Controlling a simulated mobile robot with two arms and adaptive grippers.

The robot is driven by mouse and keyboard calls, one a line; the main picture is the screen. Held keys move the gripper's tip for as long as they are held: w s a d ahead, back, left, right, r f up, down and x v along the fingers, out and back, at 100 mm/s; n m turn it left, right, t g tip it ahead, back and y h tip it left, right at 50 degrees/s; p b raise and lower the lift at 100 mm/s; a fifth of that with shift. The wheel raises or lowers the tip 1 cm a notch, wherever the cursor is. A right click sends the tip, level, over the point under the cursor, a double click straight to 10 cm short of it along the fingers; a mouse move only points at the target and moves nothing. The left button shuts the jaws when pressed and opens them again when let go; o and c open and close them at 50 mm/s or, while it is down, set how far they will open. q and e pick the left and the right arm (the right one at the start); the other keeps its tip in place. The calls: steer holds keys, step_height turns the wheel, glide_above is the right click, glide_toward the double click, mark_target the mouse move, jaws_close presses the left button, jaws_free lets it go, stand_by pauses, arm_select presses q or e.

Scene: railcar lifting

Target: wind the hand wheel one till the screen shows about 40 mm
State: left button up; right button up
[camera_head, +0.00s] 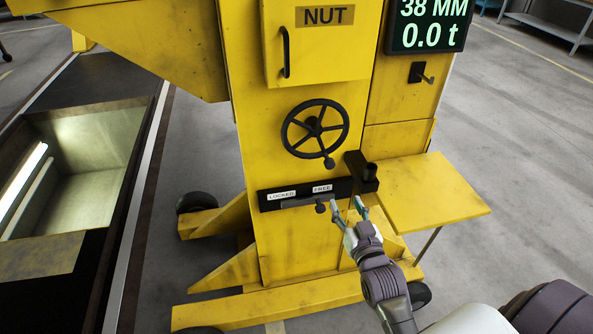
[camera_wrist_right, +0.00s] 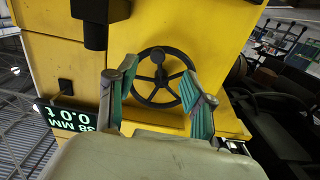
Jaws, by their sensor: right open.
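The black hand wheel (camera_head: 313,126) is on the front of the yellow lifting stand, with a crank knob (camera_head: 329,163) at its bottom. The wheel also shows in the wrist view (camera_wrist_right: 160,77), upside down, between my fingers. The screen (camera_head: 430,27) at the upper right reads 38 MM and 0.0 t; it also shows upside down in the wrist view (camera_wrist_right: 75,117). My right gripper (camera_head: 347,205) is open and empty, below the wheel and apart from its knob. My left gripper is out of view.
A black block (camera_head: 362,172) and a yellow shelf (camera_head: 432,192) stand to the right. An open pit (camera_head: 75,150) lies left.

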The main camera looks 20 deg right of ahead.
steer(key=r, duration=0.2)
glide_toward(331, 167)
steer(key=x, duration=0.2)
steer(key=p+x, duration=0.1)
steer(key=x, duration=0.8)
steer(key=shift+p, duration=0.4)
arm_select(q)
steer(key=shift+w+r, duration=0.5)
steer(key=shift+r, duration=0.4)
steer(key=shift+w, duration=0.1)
arm_select(e)
jaws_close()
